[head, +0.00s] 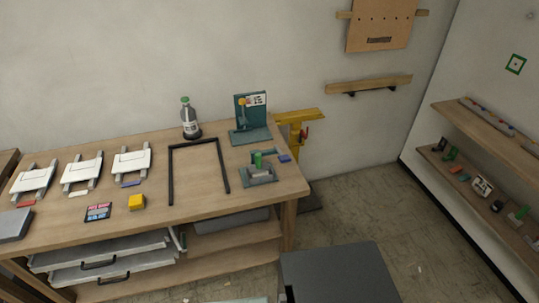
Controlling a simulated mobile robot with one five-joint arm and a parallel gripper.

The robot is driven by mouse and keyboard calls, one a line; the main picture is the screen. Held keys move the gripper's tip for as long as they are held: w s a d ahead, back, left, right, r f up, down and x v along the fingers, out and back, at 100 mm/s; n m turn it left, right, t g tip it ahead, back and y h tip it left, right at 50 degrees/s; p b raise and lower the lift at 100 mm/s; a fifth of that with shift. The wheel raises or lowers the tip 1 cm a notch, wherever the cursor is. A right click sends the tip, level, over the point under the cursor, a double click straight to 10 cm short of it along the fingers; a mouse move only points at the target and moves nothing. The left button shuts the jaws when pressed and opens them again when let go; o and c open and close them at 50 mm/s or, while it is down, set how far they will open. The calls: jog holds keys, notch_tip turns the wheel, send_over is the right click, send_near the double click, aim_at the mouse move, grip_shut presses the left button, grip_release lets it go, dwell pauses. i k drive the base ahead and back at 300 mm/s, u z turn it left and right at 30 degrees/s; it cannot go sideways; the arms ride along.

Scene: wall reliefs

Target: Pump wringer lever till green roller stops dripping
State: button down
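A small grey device (262,175) with a short green cylinder (258,159) sits near the right end of the wooden workbench (240,198). The green cylinder may be the green roller, but it is too small to tell. I cannot make out a wringer lever or any drips. A yellow stand (297,118) with a small red part (304,134) stands just behind the bench's right end. My gripper is not in view.
Shelves (484,127) line the right wall. Floor (365,205) between them looks clear.

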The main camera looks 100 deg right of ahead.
aim_at(283, 158)
jog(key=z, duration=0.1)
jog(key=k, duration=1.1)
jog(key=z, duration=0.3)
